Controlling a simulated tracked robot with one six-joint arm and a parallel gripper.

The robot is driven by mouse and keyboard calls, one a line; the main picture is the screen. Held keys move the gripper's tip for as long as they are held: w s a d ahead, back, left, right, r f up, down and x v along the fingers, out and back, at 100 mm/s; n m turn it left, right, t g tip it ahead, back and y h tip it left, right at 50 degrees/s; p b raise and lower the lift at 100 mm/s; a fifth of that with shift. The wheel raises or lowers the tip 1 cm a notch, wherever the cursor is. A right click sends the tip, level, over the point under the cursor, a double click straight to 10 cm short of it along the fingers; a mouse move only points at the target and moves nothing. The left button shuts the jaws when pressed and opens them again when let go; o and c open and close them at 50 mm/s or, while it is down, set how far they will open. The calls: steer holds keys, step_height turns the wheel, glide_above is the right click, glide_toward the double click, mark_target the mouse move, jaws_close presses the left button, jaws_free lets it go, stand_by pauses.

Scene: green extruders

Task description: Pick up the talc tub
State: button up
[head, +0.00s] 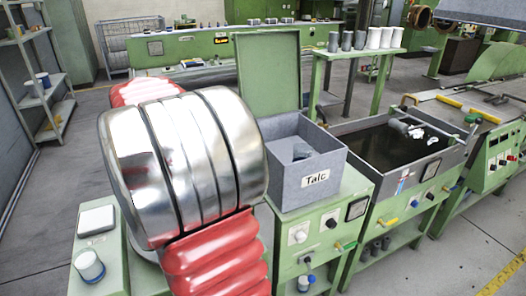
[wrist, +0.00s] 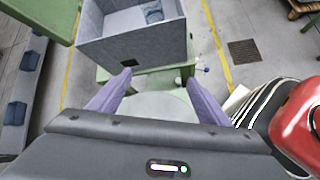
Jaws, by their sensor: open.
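The talc tub (head: 312,180) is a grey open-topped box with a white "Talc" label on its front. In the head view it sits on a green cabinet right of centre, with a small grey item inside. In the wrist view a grey box (wrist: 140,50), which looks like the same tub, is at the top, cut off by the frame edge, with a roundish item inside. My gripper (wrist: 160,78) has two purple fingers spread apart with nothing between them. The tub shows beyond the fingertips, apart from them as far as I can tell. The head view does not show the gripper.
The green cabinet (head: 310,236) has knobs and a gauge on its front. An upright green panel (head: 268,72) stands behind the tub. A dark-filled metal basin (head: 376,150) is to its right. Several cups (head: 372,38) stand on a green table behind. Floor is open at left.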

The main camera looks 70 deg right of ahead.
steer(key=s+d+n+g, duration=0.1)
steer(key=s+d+g, duration=0.4)
steer(key=d, duration=0.9)
steer(key=shift+s+f+n, duration=0.15)
steer(key=shift+s+n, duration=0.15)
steer(key=shift+s, duration=0.4)
glide_toward(301, 148)
steer(key=shift+x, duration=1.45)
steer(key=shift+f, duration=0.15)
steer(key=shift+x, duration=2.55)
steer(key=shift+c, duration=0.4)
steer(key=c, duration=1.4)
